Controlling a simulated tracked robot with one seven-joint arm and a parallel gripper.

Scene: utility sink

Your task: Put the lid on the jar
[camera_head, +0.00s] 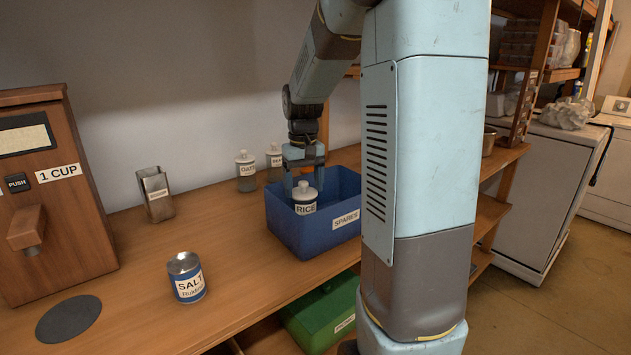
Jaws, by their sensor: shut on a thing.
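A jar labelled RICE (306,209) shows at the blue bin marked SPARES, its lower part hidden by the bin's front wall. A pale lid (304,190) with a round knob is at its top. I cannot tell whether the lid is seated or just above the rim. My gripper (304,182) points down from above, with one finger on each side of the lid, and is shut on it. Two more lidded jars stand behind the bin: one labelled OATS (246,171), and one (275,166) partly hidden by my gripper.
The blue bin (337,243) sits on the wooden counter. A green bin (318,318) is below. My arm hides the right side.

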